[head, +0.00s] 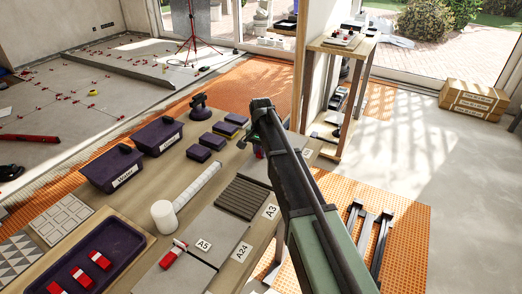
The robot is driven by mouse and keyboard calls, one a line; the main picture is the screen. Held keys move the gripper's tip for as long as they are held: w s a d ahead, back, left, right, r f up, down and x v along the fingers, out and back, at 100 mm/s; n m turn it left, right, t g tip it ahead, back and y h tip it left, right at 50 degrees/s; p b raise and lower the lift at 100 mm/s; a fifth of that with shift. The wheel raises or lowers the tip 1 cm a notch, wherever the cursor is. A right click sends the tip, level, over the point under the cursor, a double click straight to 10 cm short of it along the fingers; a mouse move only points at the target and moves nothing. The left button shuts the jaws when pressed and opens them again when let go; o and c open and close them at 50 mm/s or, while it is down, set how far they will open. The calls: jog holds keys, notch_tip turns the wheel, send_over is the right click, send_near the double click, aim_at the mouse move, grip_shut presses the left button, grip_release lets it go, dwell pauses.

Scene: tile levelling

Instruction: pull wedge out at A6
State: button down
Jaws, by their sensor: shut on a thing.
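My gripper (257,145) is at the far end of the bench, partly hidden by my own arm. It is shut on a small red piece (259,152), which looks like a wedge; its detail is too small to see. No label reading A6 is legible. Grey tiles carry the labels A5 (203,245), A24 (241,252) and A3 (271,211). A label farther back (307,153) is too small to read. A red and white clip with a wedge (173,253) stands by the A5 tile.
The bench holds a dark tray (118,250) with several red wedges, two purple bins (112,170), a white roll (197,187), a white cylinder (164,216) and small purple boxes (212,141). A wooden shelf (340,46) stands behind my arm.

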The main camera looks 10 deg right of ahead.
aim_at(253, 164)
jog(key=shift+s+a, duration=0.45)
jog(key=shift+s, duration=0.1)
dwell(0.5)
jog(key=shift+s+a+r, duration=0.1)
jog(key=shift+s+a, duration=1.35)
jog(key=shift+s, duration=0.15)
notch_tip(253, 164, up, 6)
jog(key=p, duration=0.6)
jog(key=shift+r, duration=0.15)
